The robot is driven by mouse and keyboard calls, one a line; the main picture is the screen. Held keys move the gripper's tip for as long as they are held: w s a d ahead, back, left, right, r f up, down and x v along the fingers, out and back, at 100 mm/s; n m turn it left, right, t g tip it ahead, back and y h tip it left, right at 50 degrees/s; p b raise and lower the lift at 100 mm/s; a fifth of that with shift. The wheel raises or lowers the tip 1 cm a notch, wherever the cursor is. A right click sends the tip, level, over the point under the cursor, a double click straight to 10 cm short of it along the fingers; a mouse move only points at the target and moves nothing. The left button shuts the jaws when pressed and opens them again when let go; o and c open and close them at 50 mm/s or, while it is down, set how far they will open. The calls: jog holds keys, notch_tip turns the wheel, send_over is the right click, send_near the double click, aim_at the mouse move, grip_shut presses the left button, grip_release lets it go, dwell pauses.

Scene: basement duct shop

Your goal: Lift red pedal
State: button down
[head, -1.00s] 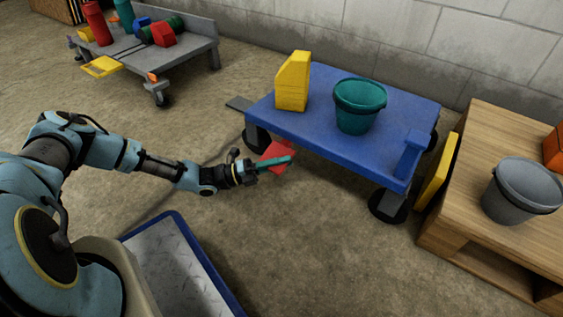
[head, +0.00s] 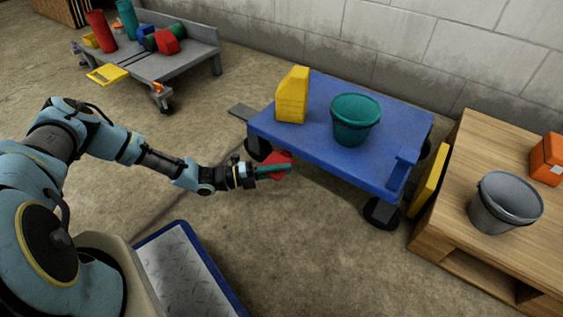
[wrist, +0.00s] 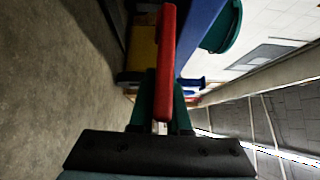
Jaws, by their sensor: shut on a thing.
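The red pedal (head: 280,157) is a flat red plate at the near left side of the blue cart (head: 325,155). My gripper (head: 284,168) reaches it from the left, with its teal fingers shut on it. In the wrist view the red pedal (wrist: 167,55) shows as a narrow upright strip running between the two fingers of my gripper (wrist: 162,100). One finger hides part of the pedal in the head view. I cannot tell whether the pedal touches the cart.
A yellow block (head: 292,97) and a teal bucket (head: 355,122) stand on the blue cart. A grey pedal (head: 244,112) juts from its left end, a yellow one (head: 429,180) from its right. A wooden crate (head: 445,210) with a grey bucket (head: 504,203) is at right.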

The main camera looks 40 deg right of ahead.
notch_tip(320, 180, up, 2)
jog(key=n+y+p, duration=0.2)
jog(key=p, duration=0.2)
jog(key=shift+t, duration=0.4)
jog(key=shift+d+r+n+y+p, duration=0.1)
jog(key=shift+n+y+p, duration=0.35)
jog(key=shift+p, duration=0.45)
jog(key=c, duration=0.9)
grip_release()
jog(key=p+v, duration=0.3)
jog(key=v, duration=0.7)
jog(key=shift+w+a+r, duration=0.15)
jog(key=shift+a, duration=0.2)
